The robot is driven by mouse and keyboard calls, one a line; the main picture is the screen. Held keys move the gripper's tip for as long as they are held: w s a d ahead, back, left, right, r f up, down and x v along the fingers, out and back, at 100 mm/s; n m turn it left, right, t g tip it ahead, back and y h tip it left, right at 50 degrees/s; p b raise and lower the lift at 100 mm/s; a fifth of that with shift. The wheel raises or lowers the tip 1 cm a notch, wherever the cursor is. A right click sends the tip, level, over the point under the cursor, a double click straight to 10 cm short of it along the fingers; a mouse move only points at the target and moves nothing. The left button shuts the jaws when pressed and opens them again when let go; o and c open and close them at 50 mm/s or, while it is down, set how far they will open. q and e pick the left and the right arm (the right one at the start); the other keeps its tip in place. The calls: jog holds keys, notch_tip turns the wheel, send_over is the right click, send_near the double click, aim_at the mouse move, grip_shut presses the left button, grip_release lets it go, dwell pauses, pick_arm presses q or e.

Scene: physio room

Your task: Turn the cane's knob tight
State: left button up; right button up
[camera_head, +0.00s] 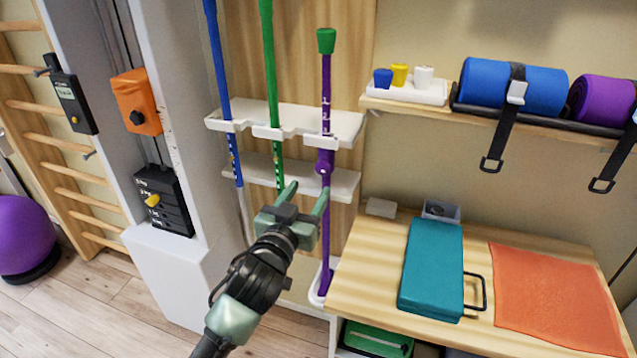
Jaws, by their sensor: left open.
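A purple cane (326,100) with a green top stands upright in the white rack (290,123) against the wood panel. A small round purple knob (324,169) sits on its shaft, just below the upper rack shelf. A green cane (270,60) and a blue cane (218,60) stand to its left. My left gripper (306,190) is open, with its fingers pointing up towards the rack. Its right fingertip appears just below the knob and overlaps the purple shaft in the picture. I cannot tell whether they touch. Nothing shows between the fingers. My right gripper is out of view.
A wooden table (365,265) to the right holds a teal case (432,268) and an orange cloth (555,300). A shelf (440,115) above carries cups and rolled mats. A grey weight column (170,100) stands left of the rack.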

aim_at(320, 172)
pick_arm(q)
jog(key=x, duration=0.7)
jog(key=shift+w+f, duration=0.1)
jog(key=shift+w, duration=0.15)
grip_shut()
